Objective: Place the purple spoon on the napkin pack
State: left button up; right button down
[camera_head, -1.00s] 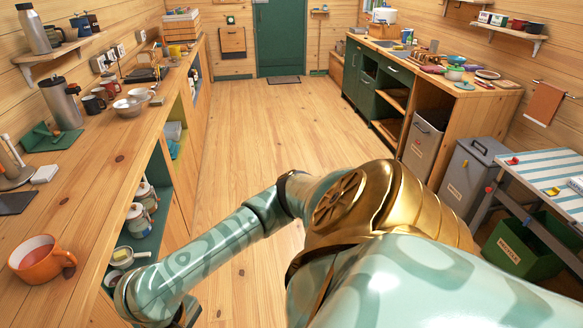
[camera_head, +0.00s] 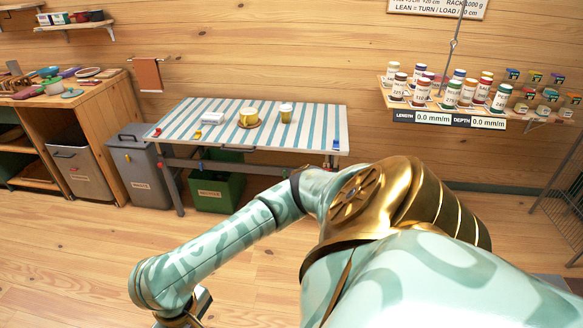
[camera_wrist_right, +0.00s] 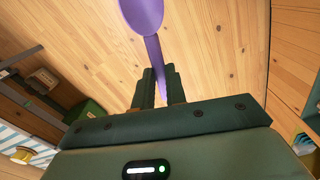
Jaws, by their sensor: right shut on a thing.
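In the right wrist view the purple spoon (camera_wrist_right: 154,55) is held by its handle, with its bowl at the top edge of the picture. My right gripper (camera_wrist_right: 161,85) is shut on it, above the wooden floor. In the head view my right arm reaches down, and only part of the gripper shows at the bottom edge; the spoon is out of that picture. A small white pack (camera_head: 212,118), which looks like the napkin pack, lies on the striped table (camera_head: 318,130), well beyond my arm. My left gripper is not in view.
A yellow cup on a saucer (camera_head: 249,117) and another yellow cup (camera_head: 286,112) stand right of the pack. A grey bin (camera_head: 139,165) and a green crate (camera_head: 215,190) stand by and below the table. A shelf of jars (camera_head: 458,108) hangs right. Floor before the table is clear.

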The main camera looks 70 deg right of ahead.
aim_at(213, 115)
jog(key=i+l+z, duration=0.2)
jog(key=z, duration=0.25)
jog(key=i+l+z, duration=0.1)
jog(key=z, duration=0.35)
jog(key=i+z, duration=0.45)
jog(key=i+j+z, duration=0.1)
jog(key=z, duration=0.35)
jog(key=i+j, duration=0.1)
jog(key=i, duration=2.5)
jog(key=i+l+u, duration=0.1)
jog(key=i+u, duration=0.3)
jog(key=i, duration=0.35)
